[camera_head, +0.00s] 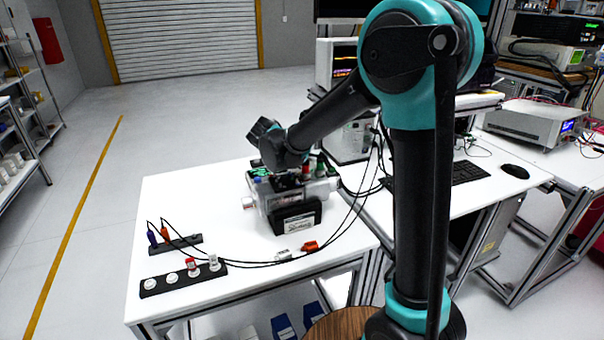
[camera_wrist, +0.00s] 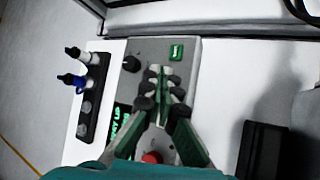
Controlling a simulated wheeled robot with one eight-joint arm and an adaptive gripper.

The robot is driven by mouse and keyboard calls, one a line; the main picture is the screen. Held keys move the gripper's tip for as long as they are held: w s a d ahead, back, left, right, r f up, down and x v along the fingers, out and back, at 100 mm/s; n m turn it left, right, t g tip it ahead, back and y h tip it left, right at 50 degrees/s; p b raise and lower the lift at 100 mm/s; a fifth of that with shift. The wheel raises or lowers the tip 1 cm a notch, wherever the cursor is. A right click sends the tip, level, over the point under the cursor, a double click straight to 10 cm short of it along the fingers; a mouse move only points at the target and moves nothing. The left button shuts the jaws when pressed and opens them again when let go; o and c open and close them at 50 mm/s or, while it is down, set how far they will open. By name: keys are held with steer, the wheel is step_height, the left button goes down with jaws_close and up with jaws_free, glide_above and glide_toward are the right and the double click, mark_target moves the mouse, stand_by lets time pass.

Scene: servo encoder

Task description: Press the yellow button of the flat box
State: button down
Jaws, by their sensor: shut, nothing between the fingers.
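A grey box (camera_head: 262,198) stands on the white table in the head view, under the end of my arm. In the wrist view, its panel (camera_wrist: 190,75) carries a black knob (camera_wrist: 132,63), a square green button (camera_wrist: 176,52), a dark display (camera_wrist: 121,117) with green text and a round red button (camera_wrist: 152,157). I cannot make out a yellow button in either view; my gripper covers part of the panel. My gripper (camera_wrist: 160,73) is shut and empty over the panel, its tips below and left of the green button in the picture. I cannot tell whether they touch it.
A dark block (camera_head: 297,217) stands in front of the box. A black strip (camera_wrist: 95,105) with black and blue plugs lies left of it in the wrist view. Socket strips (camera_head: 160,287), loose connectors and black cables lie at the table's front.

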steer(key=shift+r, duration=2.5)
